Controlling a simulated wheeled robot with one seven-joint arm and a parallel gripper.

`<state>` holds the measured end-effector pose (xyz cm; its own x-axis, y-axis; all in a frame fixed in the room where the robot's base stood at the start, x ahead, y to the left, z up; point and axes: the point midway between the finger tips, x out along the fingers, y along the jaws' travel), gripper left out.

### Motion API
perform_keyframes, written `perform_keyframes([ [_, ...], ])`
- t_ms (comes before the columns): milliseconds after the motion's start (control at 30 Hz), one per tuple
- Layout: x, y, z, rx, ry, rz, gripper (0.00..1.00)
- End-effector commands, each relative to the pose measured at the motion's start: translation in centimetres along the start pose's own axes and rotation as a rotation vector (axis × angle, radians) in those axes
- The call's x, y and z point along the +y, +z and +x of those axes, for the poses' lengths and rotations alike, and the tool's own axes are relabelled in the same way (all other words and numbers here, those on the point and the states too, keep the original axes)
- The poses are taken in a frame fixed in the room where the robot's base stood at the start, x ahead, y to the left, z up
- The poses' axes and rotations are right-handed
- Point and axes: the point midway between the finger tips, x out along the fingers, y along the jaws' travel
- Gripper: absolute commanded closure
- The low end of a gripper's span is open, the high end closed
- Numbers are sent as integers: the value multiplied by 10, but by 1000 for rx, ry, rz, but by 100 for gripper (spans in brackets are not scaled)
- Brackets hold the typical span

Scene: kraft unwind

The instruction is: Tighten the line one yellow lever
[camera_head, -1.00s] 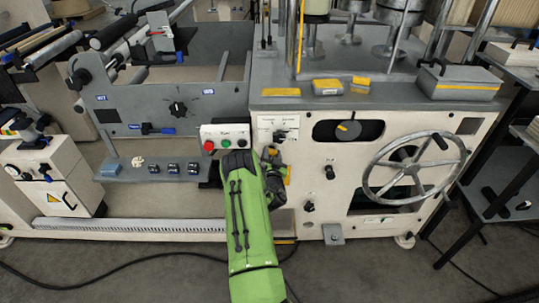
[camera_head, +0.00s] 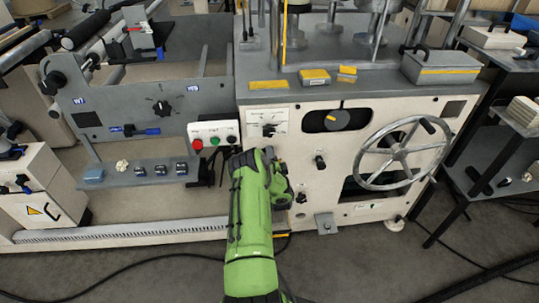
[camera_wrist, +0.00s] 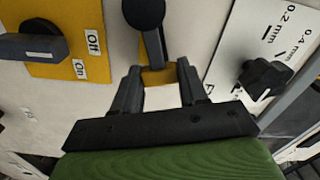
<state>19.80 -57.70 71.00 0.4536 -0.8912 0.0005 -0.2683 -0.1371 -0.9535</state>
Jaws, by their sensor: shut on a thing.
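In the wrist view, my gripper (camera_wrist: 158,74) has its two dark fingers on either side of a small yellow piece (camera_wrist: 158,76) and is shut on it. A black rod with a round knob (camera_wrist: 146,14) stands right above this piece; I cannot tell whether they are joined. In the head view, my green wrist is in front of the cream machine front, below the button box, and hides the fingers and the yellow piece. I cannot read a line one label on the piece.
A yellow On/Off plate (camera_wrist: 72,58) with a dark handle (camera_wrist: 35,47) is left of the fingers. A black knob (camera_wrist: 265,78) by a millimetre scale is to the right. The button box (camera_head: 213,135) is close above my wrist. A spoked handwheel (camera_head: 402,152) is at right.

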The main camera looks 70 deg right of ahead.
Motion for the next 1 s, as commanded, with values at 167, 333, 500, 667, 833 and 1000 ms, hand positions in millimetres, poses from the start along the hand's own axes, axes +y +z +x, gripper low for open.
perform_keyframes([
  [167, 11, 1, 0, 0, 3, 133, 100],
  [333, 17, 2, -1, 0, 3, 228, 100],
  [500, 20, 3, 0, 0, 3, 286, 100],
  [667, 22, 4, 0, 0, 4, 315, 100],
  [833, 22, 4, -1, 0, 4, 326, 100],
  [1000, 23, 4, -1, -1, 5, 328, 100],
])
